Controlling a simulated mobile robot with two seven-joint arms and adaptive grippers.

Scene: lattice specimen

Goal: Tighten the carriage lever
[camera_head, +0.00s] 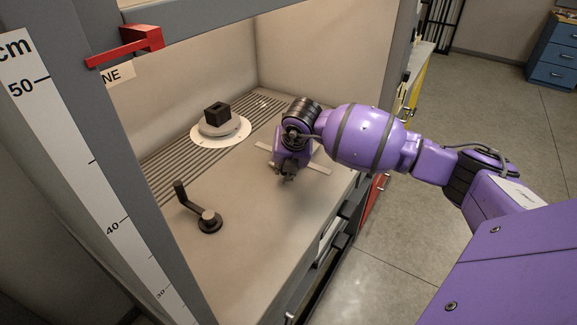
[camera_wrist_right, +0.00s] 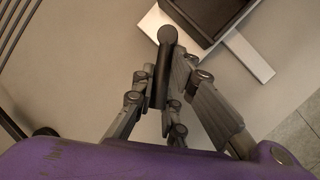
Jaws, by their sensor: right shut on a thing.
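My right gripper (camera_head: 286,174) is low over the bench inside the cabinet, with the purple arm coming in from the right. In the right wrist view, its fingers (camera_wrist_right: 164,95) are closed around a dark lever handle (camera_wrist_right: 158,80) with a round end. I take this for the carriage lever; in the head view the gripper hides it. Beside it are a dark, box-like part (camera_wrist_right: 208,18) and a pale flat bar (camera_wrist_right: 250,56); the bar also shows under the gripper in the head view (camera_head: 312,164). My left gripper is not in view.
A dark crank (camera_head: 208,221) with an upright handle stands apart on the bench, front left. A black block (camera_head: 217,115) sits on a round grey mount with a white disc (camera_head: 237,130) further back. A ruled frame post (camera_head: 75,170) bounds the left. Bench between is clear.

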